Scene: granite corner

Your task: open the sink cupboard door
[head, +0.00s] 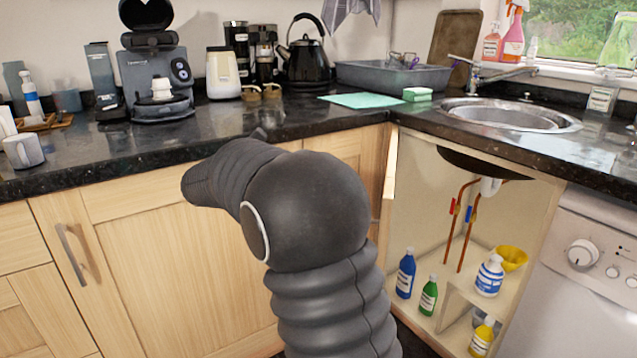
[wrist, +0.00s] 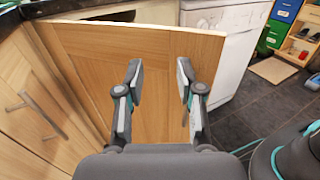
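The sink cupboard stands open in the head view, and its pale interior (head: 420,205) shows. Its wooden door (head: 390,178) is swung out on the left side of the opening, seen nearly edge-on and partly hidden by my arm. In the wrist view the door (wrist: 85,60) is a broad wooden panel across the middle, its pale top edge slanting. My gripper (wrist: 158,85) is open, with its two fingers apart and nothing held between them. The fingers overlap the door panel in the wrist view; I cannot tell whether they touch it. In the head view my gripper is hidden behind my arm.
Inside are copper pipes (head: 457,230), a blue bottle (head: 405,274), a green bottle (head: 428,297) and a yellow bowl (head: 511,258). A white appliance (head: 585,275) is right of the cupboard. A closed cupboard door handle (head: 70,253) is at left. The dark floor (wrist: 265,100) looks clear.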

